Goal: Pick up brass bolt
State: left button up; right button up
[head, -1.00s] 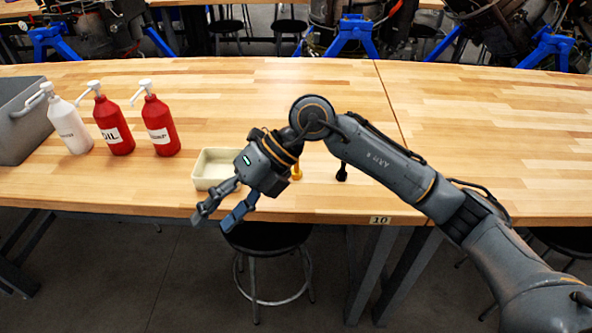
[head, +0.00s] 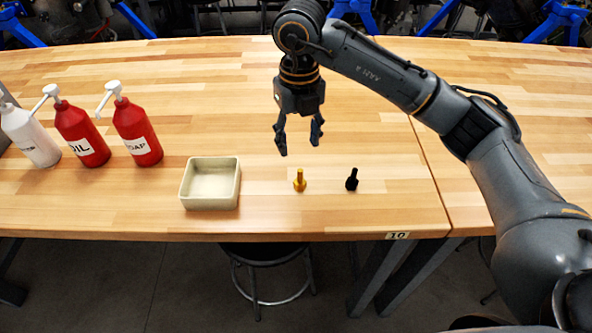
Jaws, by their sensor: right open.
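The brass bolt (head: 300,182) stands upright on its head on the wooden table, near the front edge and right of a cream tray. My right gripper (head: 299,146) is open and empty, pointing down. In the picture its fingertips are just above the brass bolt, one to each side, with a gap between them and the bolt. How far they are from it in depth is hard to tell. My left gripper is not in view.
A black bolt (head: 352,180) stands to the right of the brass one. The cream tray (head: 184,195) is empty, to the left. Red bottles marked OIL (head: 82,135) and SOAP (head: 136,132) and a white bottle (head: 30,138) stand further left. The table (head: 440,62) is clear behind.

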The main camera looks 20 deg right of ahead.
aim_at(301, 171)
jog(key=f, duration=0.4)
jog(key=f+p, duration=0.1)
jog(key=f, duration=0.1)
jog(key=shift+s, duration=0.4)
jog(key=shift+w+f, duration=0.1)
jog(key=shift+f, duration=0.45)
jog(key=f, duration=0.1)
jog(key=f+p, duration=0.1)
jog(key=f, duration=0.1)
jog(key=f+p, duration=0.1)
jog(key=shift+w+d+f, duration=0.1)
jog(key=shift+d+f, duration=0.05)
jog(key=shift+d, duration=0.1)
jog(key=shift+f, duration=0.3)
jog(key=shift+c, duration=0.4)
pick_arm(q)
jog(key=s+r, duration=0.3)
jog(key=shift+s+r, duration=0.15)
pick_arm(e)
grip_shut()
